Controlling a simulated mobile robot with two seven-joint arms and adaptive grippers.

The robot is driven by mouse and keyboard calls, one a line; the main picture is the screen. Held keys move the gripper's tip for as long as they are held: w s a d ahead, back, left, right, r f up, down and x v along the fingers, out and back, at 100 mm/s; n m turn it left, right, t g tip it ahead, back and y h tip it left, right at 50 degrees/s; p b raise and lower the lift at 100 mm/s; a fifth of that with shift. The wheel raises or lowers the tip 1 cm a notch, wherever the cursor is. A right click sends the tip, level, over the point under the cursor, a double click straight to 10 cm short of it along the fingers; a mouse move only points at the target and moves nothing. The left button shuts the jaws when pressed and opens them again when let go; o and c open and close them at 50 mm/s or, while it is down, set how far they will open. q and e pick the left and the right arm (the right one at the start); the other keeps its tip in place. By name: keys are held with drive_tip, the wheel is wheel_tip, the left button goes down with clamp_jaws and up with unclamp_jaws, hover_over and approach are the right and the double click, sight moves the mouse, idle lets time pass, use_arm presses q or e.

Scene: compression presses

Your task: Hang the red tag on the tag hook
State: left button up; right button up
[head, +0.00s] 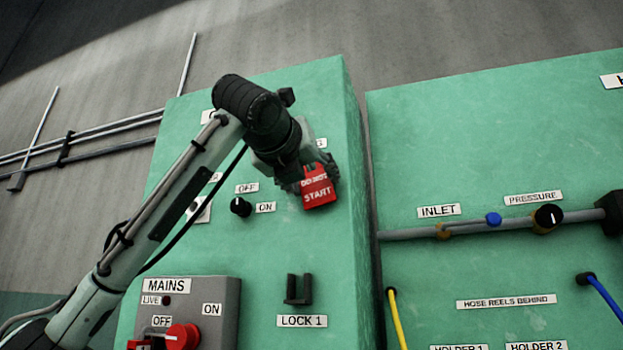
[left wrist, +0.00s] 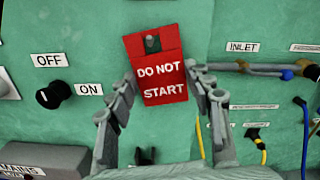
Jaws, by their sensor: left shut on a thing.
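The red tag (head: 318,188) reads "DO NOT START" and hangs upright in front of the green cabinet's upper right part. My left gripper (head: 301,178) partly covers the tag in the head view. A dark piece (left wrist: 152,43) shows at the opening near the tag's top; I cannot tell whether it is the tag hook, or whether it passes through. No tag hook shows clearly in the head view. My right gripper is not in view.
Below is a dark two-pronged bracket (head: 298,289) above the LOCK 1 label. A black OFF/ON knob (head: 241,207) is left of the tag. The MAINS box (head: 222,300) with its red switch is lower left. A second green cabinet (head: 470,130) with pipes stands right, across a gap.

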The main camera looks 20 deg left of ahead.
use_arm(q)
drive_tip(key=o, duration=0.9)
drive_tip(key=s, duration=1.2)
drive_tip(key=shift+f, duration=0.3)
